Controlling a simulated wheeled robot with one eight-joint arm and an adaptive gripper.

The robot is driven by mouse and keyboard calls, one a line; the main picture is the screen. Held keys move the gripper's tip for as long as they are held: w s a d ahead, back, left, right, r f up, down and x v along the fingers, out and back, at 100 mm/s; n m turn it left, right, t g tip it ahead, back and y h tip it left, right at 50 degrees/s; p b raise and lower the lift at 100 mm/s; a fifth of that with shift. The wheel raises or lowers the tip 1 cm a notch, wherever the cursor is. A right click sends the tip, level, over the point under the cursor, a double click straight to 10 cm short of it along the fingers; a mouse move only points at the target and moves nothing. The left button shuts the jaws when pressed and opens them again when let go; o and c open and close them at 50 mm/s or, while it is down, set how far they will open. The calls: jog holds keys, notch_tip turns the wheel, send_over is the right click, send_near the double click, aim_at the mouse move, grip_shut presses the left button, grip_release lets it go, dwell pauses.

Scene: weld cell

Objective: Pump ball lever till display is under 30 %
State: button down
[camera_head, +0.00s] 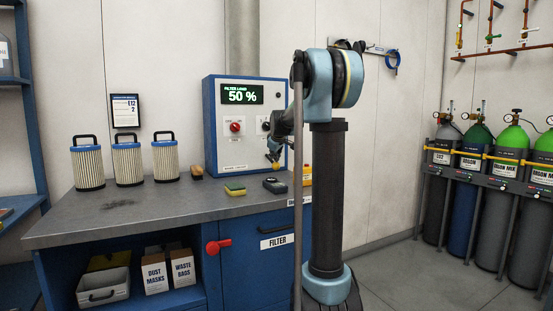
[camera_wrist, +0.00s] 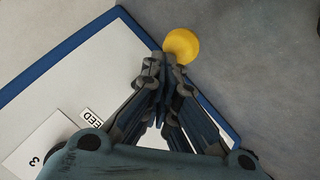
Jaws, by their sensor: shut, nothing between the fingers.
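The display (camera_head: 242,95) on the blue-framed control panel (camera_head: 229,155) reads "FILTER LOAD 50 %". The ball lever's yellow ball (camera_head: 276,166) shows small at the panel's lower right, and larger in the wrist view (camera_wrist: 181,46). My gripper (camera_head: 273,157) is in front of the panel, with its tips right at the ball. In the wrist view my gripper (camera_wrist: 163,68) is shut, with its fingers together and nothing between them. The ball is just beyond the fingertips; I cannot tell whether they touch. The lever's rod is hidden.
A red knob (camera_head: 235,127) and a dark dial (camera_head: 266,126) sit on the panel. Several filter cartridges (camera_head: 127,163), a sponge (camera_head: 235,189), a dark device (camera_head: 275,186) and a yellow bottle (camera_head: 307,174) stand on the bench (camera_head: 150,215). Gas cylinders (camera_head: 471,175) stand at right.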

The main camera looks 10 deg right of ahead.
dwell(0.3)
jog(key=shift+r, duration=2.6)
jog(key=shift+r, duration=2.55)
jog(key=s+f+m+g, duration=0.1)
jog(key=s+f, duration=0.4)
jog(key=s, duration=0.5)
jog(key=s+f+m+g, duration=0.1)
jog(key=s+f+m, duration=0.1)
jog(key=s+f, duration=0.5)
jog(key=s+f+m+g, duration=0.1)
jog(key=s+f, duration=0.2)
jog(key=s, duration=0.9)
jog(key=s+f+m+g, duration=0.2)
jog(key=s+f, duration=0.9)
jog(key=s, duration=0.2)
jog(key=s+d+f+m+g, duration=0.1)
jog(key=s+f+m+g, duration=0.1)
jog(key=s+f, duration=0.9)
jog(key=s, duration=0.3)
jog(key=shift+s+f+m, duration=0.2)
jog(key=shift+f+m, duration=0.05)
jog(key=shift+m, duration=0.15)
